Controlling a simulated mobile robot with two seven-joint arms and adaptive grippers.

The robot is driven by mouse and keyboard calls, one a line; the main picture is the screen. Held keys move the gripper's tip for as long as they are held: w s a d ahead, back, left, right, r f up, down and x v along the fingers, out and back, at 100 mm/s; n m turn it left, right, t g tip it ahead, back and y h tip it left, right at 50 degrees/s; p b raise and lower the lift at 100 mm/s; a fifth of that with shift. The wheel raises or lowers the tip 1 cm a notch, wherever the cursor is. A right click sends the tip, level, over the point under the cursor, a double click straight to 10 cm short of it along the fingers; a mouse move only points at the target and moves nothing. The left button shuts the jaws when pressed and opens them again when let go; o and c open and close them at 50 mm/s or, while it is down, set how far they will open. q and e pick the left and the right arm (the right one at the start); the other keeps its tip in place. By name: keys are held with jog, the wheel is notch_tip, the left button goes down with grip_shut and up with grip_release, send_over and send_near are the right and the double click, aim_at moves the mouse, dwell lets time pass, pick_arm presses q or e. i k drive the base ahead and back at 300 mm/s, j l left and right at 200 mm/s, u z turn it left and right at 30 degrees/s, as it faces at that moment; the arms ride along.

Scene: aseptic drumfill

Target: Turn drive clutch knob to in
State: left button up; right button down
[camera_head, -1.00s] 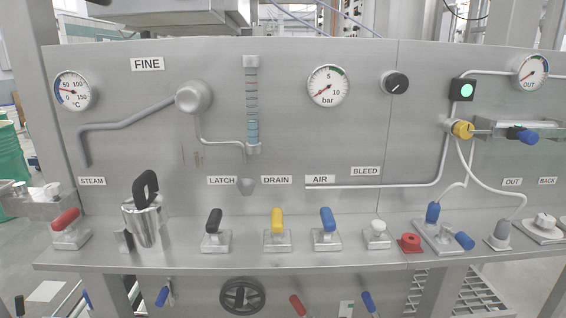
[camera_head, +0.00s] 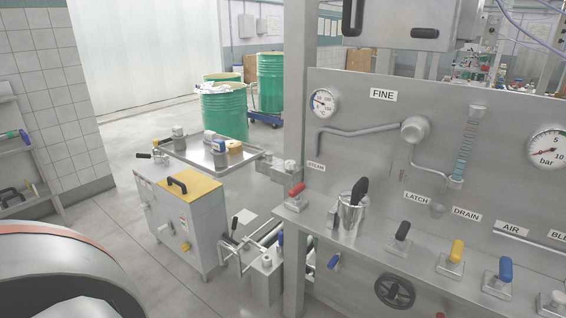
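I cannot make out a knob marked drive clutch or an "in" mark in this view. The steel panel (camera_head: 340,125) on the right carries labels such as FINE, STEAM, LATCH, DRAIN and AIR. On its ledge stand a red-handled lever (camera_head: 296,191), a black-handled lever (camera_head: 402,232), a yellow-handled lever (camera_head: 456,252) and a blue-handled lever (camera_head: 505,270). A black handwheel (camera_head: 395,291) is below the ledge. Neither of my grippers is in view.
A white cabinet with a yellow top (camera_head: 193,190) stands left of the panel, beside a tray (camera_head: 190,154) holding small items. Low equipment with handles (camera_head: 265,265) sits between. Green drums (camera_head: 224,112) stand behind. A large rounded body with an orange band (camera_head: 60,262) fills the lower left. Floor is open at centre left.

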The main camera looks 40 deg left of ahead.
aim_at(185, 246)
jog(key=i+j, duration=0.1)
jog(key=j, duration=0.15)
jog(key=i+j, duration=0.15)
jog(key=i+j+u, duration=0.2)
jog(key=j, duration=0.2)
jog(key=i+j+u, duration=0.25)
jog(key=j, duration=0.15)
jog(key=u, duration=1.6)
jog(key=i+j+z, duration=0.1)
jog(key=z, duration=0.35)
jog(key=j+z, duration=0.15)
jog(key=z, duration=0.25)
jog(key=j+z, duration=0.2)
jog(key=z, duration=0.25)
jog(key=j+z, duration=0.45)
jog(key=j, duration=0.5)
jog(key=j+z, duration=0.1)
jog(key=j, duration=0.9)
